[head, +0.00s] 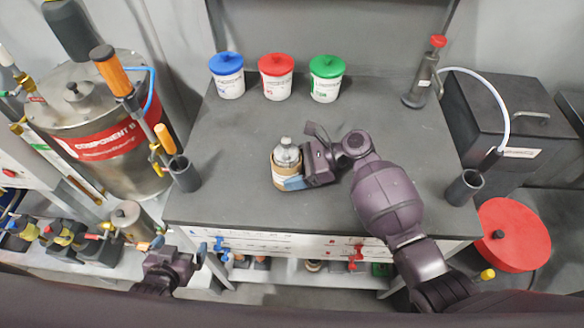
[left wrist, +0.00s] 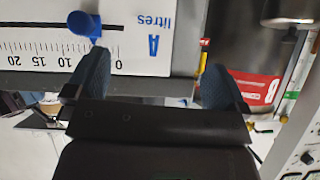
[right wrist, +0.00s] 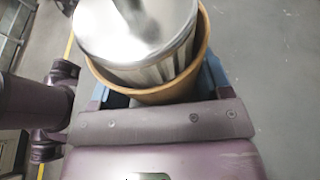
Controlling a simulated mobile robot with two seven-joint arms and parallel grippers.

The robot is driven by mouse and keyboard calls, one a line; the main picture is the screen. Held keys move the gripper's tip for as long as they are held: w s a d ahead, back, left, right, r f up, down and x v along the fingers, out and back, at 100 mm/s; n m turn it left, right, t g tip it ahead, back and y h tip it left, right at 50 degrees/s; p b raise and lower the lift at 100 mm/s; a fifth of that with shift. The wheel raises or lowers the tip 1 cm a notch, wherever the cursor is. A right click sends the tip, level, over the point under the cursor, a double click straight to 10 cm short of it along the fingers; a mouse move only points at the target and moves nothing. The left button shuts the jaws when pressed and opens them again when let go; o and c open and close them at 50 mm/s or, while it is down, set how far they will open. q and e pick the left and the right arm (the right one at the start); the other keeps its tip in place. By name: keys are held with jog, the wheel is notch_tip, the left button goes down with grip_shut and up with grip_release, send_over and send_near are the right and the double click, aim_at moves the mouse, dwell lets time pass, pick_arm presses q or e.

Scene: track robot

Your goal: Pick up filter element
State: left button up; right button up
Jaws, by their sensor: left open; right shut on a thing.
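A tan, open-topped sleeve (head: 279,171), which looks like the filter element, is on the grey bench in the head view. A silver metal canister (head: 287,152) sits inside it. My right gripper (head: 292,181) is shut on the sleeve from its right front side. In the right wrist view, the blue fingers clasp the tan sleeve (right wrist: 168,95) around the silver canister (right wrist: 140,40). Whether the sleeve touches the bench is unclear. My left gripper (head: 178,248) is open and empty at the bench's front left, beside the litre scale; its fingers (left wrist: 152,80) stand apart in the left wrist view.
Blue (head: 228,78), red (head: 276,78) and green-lidded (head: 326,80) tubs stand along the back. A red-capped bottle (head: 422,82) is at the back right. Dark cups (head: 184,174) (head: 464,187) sit at both front corners. The bench's centre is largely clear.

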pick_arm(q)
jog(key=shift+c, duration=1)
jog(key=shift+s+a+f, duration=0.15)
jog(key=shift+s, duration=0.15)
jog(key=shift+c, duration=1.2)
jog(key=s+g, duration=0.1)
jog(key=s, duration=0.1)
jog(key=s+a+f+n+g, duration=0.1)
jog(key=s, duration=0.3)
jog(key=shift+a+f+n+g+h, duration=0.2)
jog(key=shift+n+g+h, duration=0.1)
jog(key=shift+g, duration=0.1)
jog(key=c, duration=0.8)
jog(key=shift+o, duration=0.2)
jog(key=m+g+h, duration=0.1)
jog(key=m+g, duration=0.8)
jog(key=m, duration=1.5)
send_near(286, 140)
jog(key=f, duration=0.5)
jog(key=shift+w+d+f, duration=0.15)
jog(key=shift+w+d, duration=0.05)
jog(key=shift+d, duration=0.05)
jog(key=shift+s+d+f, duration=0.1)
jog(key=shift+f, duration=0.8)
jog(key=shift+s+d+f, duration=0.15)
jog(key=shift+f, duration=0.7)
jog(key=shift+s+d+f, duration=0.1)
jog(key=shift+f, duration=0.8)
